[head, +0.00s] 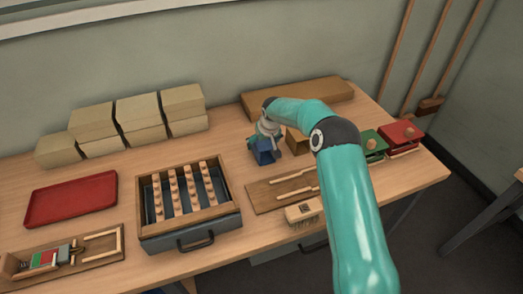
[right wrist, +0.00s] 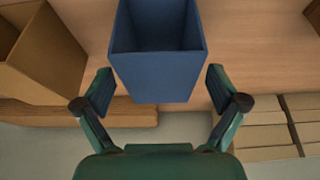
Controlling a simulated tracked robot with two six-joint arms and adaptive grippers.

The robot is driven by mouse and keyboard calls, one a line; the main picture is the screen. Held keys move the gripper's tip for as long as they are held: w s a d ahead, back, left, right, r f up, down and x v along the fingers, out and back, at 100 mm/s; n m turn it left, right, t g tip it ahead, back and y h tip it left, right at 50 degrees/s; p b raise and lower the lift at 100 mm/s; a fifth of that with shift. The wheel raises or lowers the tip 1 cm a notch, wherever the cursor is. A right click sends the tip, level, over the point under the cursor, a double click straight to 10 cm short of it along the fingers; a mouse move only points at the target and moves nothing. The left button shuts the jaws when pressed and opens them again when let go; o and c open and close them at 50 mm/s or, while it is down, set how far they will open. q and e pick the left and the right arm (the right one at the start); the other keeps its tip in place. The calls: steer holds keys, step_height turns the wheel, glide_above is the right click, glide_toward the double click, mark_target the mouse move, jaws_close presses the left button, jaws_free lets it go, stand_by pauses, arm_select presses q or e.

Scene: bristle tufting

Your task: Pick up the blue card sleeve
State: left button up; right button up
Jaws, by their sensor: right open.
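The blue card sleeve (head: 264,151) stands on the table, under my right gripper in the head view. In the right wrist view the sleeve (right wrist: 157,60) is an open-topped blue box, empty as far as I can see inside. My right gripper (right wrist: 160,92) is open, with one finger on each side of the sleeve's near end. A gap shows between each finger and the sleeve. In the head view the right gripper (head: 266,138) partly covers the sleeve. My left gripper is not in view.
A brown box (head: 297,141) stands close to the right of the sleeve. A long cardboard box (head: 300,97) lies behind. Green (head: 373,143) and red (head: 400,134) boxes stand at the right. A wooden rack (head: 187,200) and a red tray (head: 70,199) are at the left.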

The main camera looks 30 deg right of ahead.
steer(key=shift+f, duration=0.15)
stand_by(0.5)
steer(key=c, duration=1)
